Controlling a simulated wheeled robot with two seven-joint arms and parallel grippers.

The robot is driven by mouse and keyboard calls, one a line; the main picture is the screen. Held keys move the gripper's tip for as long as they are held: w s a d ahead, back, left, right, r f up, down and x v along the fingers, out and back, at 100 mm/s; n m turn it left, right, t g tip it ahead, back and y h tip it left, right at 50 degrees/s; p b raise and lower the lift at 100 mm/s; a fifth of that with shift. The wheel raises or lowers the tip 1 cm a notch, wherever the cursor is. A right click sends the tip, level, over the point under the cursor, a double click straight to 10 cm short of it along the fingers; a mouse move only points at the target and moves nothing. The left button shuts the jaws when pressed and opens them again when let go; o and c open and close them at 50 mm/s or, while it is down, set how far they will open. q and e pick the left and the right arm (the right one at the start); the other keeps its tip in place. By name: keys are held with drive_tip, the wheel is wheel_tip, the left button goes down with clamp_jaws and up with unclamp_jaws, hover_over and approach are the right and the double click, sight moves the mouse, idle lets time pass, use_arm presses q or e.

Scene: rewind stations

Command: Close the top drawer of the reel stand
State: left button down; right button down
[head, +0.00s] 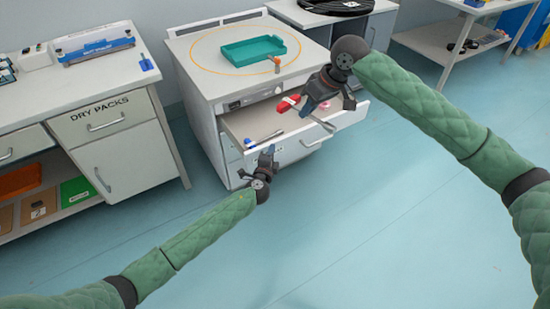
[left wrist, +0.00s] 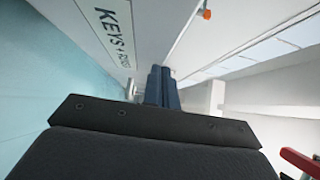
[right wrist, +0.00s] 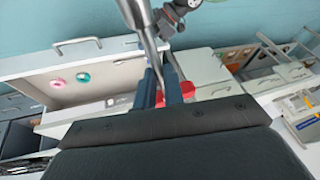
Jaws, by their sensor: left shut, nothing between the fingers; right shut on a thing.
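The reel stand (head: 205,78) is a white cabinet, and its top drawer (head: 240,132) is pulled open with loose items inside. The drawer front has a bar handle (head: 315,141). My left gripper (head: 268,150) is shut and empty at the left part of the drawer front; contact is unclear. In the left wrist view its fingers (left wrist: 162,85) point along a white panel lettered "KEYS" (left wrist: 115,35). My right gripper (head: 312,103) is over the drawer's right part, shut on a shiny metal tool (right wrist: 142,25). A red piece (head: 287,104) shows beside it; whether it belongs to the tool is unclear.
A teal tray (head: 252,52) sits on the stand's top inside an orange ring, with a small orange-tipped item (head: 277,64) beside it. A "DRY PACKS" bench (head: 120,150) stands at left. A black coil (head: 335,5) lies behind. The floor in front is clear.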

use_arm(q)
drive_tip(key=w+a+b, duration=0.2)
drive_tip(key=w+a, duration=0.2)
drive_tip(key=w, duration=0.1)
drive_tip(key=w+a+b, duration=0.3)
drive_tip(key=w+a, duration=0.1)
drive_tip(key=w, duration=0.2)
drive_tip(key=w+a+b, duration=0.2)
drive_tip(key=w+a, duration=0.2)
drive_tip(key=w, duration=0.2)
drive_tip(key=shift+w+a+f+b, duration=0.1)
drive_tip(key=shift+a+b, duration=0.15)
drive_tip(key=shift+b, duration=0.05)
drive_tip(key=shift+w+a, duration=0.45)
drive_tip(key=shift+w, duration=0.15)
